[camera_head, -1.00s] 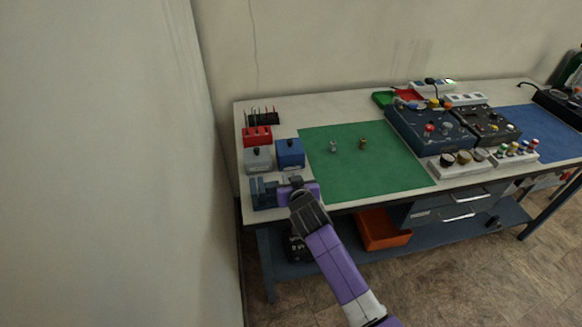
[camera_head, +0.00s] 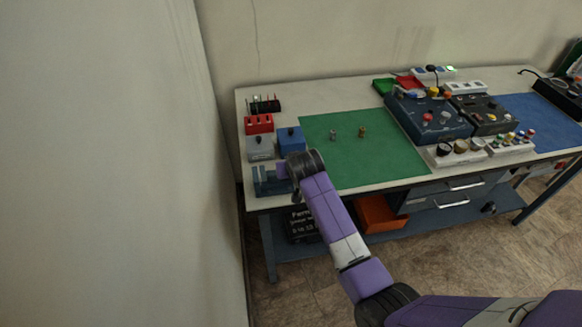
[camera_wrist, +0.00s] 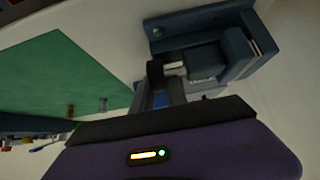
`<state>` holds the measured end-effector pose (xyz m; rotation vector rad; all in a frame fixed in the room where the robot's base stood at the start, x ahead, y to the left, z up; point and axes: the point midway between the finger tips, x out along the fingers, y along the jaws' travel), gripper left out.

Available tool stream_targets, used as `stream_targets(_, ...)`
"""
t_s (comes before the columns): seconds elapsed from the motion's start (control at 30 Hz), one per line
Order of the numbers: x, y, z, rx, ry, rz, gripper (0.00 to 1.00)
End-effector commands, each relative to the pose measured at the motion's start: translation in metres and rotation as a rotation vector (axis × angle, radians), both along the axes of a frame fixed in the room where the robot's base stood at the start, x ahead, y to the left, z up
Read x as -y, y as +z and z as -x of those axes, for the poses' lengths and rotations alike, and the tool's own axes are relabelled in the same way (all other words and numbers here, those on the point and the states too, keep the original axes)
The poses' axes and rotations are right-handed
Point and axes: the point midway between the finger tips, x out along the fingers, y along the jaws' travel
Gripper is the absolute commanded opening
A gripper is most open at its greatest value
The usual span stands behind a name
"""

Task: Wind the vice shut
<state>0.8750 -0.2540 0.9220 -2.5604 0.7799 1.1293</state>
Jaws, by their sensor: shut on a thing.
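The blue-grey vice (camera_head: 264,187) stands at the front left corner of the workbench, and it also shows in the wrist view (camera_wrist: 232,52) with its block-like jaws. My gripper (camera_head: 283,171) is at the vice's right side, by its handle end. In the wrist view my fingers (camera_wrist: 167,88) are shut on the vice handle, close against the vice body. My wrist and fingers hide most of the handle, and the gap between the vice jaws is hard to make out.
A blue box (camera_head: 291,139) and a grey box (camera_head: 260,148) stand just behind the vice. A red block (camera_head: 259,124) is farther back. The green mat (camera_head: 375,165) to the right is mostly clear, with two small metal parts on it. A wall rises close on the left.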

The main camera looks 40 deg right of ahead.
Motion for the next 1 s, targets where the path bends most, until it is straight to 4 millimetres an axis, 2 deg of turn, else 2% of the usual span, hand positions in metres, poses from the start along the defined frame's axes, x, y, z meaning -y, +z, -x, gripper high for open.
stream_targets(0.27, 0.005, -0.001, 0.003, -0.004, -0.009, 0.002, 0.00)
stream_targets(0.3, 0.005, -0.001, 0.003, -0.004, -0.009, 0.002, 0.22)
stream_targets(0.33, 0.005, -0.001, 0.003, -0.004, -0.009, 0.002, 0.27)
stream_targets(0.77, 0.002, 0.000, 0.002, -0.001, -0.004, 0.001, 0.27)
stream_targets(1.0, -0.007, 0.015, 0.013, 0.001, -0.003, 0.002, 0.27)
